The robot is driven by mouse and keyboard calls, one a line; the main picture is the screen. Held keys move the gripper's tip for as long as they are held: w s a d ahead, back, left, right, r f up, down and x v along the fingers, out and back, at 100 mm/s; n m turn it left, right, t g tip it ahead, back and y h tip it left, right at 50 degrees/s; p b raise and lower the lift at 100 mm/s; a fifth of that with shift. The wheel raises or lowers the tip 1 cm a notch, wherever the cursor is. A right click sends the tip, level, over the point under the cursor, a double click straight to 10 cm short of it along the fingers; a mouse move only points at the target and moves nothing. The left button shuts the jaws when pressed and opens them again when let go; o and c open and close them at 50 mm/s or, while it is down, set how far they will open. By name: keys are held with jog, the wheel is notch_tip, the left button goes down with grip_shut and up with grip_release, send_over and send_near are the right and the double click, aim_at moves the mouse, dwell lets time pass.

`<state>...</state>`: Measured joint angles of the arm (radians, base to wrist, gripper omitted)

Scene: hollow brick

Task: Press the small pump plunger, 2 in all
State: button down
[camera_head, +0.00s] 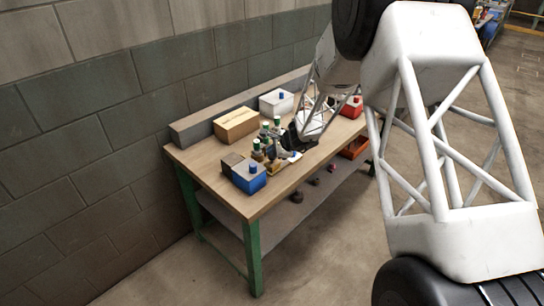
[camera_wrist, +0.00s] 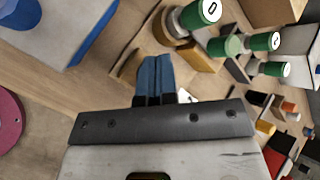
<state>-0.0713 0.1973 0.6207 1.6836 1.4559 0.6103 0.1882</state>
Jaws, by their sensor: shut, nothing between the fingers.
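Several green-capped cylinders with pale marked tops stand as a cluster on the bench; one (camera_wrist: 198,14) shows near the top of the wrist view, and the cluster shows in the head view (camera_head: 258,150). I cannot tell which thing is the small pump plunger.
The wooden bench (camera_head: 215,178) stands against a block wall. A cardboard box (camera_head: 236,124) lies behind the cluster, near a long grey block (camera_head: 190,130). A magenta disc (camera_wrist: 8,118) shows at left in the wrist view.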

jog(key=shift+f, duration=0.85)
dwell(1.1)
jog(key=shift+r, duration=1.5)
jog(key=shift+r, duration=0.15)
jog(key=shift+r, duration=2.35)
jog(key=shift+r, duration=0.15)
